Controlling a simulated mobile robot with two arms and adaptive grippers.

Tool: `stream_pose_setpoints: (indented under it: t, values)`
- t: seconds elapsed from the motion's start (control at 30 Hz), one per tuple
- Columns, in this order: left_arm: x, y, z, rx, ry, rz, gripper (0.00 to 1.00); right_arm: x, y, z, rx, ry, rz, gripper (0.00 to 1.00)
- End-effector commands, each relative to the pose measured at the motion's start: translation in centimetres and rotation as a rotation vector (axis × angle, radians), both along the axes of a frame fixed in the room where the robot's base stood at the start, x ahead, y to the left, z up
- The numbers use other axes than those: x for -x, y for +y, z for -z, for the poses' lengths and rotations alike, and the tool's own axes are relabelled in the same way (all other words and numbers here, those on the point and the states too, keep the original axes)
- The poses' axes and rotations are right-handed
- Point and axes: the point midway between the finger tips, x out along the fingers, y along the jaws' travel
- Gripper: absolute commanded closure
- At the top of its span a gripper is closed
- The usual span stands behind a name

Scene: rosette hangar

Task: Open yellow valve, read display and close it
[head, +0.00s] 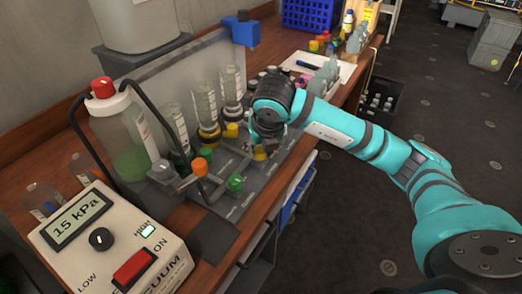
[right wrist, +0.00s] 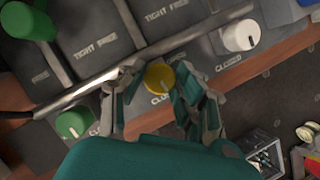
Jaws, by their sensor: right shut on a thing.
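The yellow valve knob (right wrist: 159,76) sits on a grey panel between my right gripper's fingers in the right wrist view. My right gripper (right wrist: 160,82) is shut on it; the gripper also shows in the head view (head: 264,138), above the yellow knob (head: 260,153). Partly covered lettering beside the knob looks like "CLOSED". The knob's exact turn is hard to tell. The display (head: 78,217) on the white vacuum box (head: 110,245) at lower left reads 15 kPa. My left gripper is not in view.
A green knob (right wrist: 74,124) and a white knob (right wrist: 240,37) flank the yellow one. Glass cylinders (head: 204,107) stand behind the panel. A capped bottle with green liquid (head: 122,135) stands left. The floor (head: 440,110) beyond the bench's right edge is mostly clear.

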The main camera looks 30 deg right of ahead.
Motion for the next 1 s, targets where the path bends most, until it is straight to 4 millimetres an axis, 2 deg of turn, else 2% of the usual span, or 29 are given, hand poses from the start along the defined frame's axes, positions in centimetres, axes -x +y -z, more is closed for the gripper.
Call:
stream_pose_setpoints:
  t: [0.23,0.67,0.7,0.87,1.0]
  values:
    - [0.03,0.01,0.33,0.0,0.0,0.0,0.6,-0.1,-0.01,-0.12,0.0,-0.004,0.059,1.0]
    - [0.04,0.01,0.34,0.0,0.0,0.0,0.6,-0.1,-0.02,-0.15,-0.001,-0.003,0.069,1.0]
    - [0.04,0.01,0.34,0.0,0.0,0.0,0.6,-0.1,-0.02,-0.15,-0.001,-0.003,0.069,0.67]
    - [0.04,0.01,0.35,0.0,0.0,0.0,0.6,-0.07,-0.02,-0.11,-0.001,-0.002,0.068,0.46]
    - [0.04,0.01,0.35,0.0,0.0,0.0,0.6,-0.05,0.0,-0.05,0.0,-0.001,0.067,0.46]
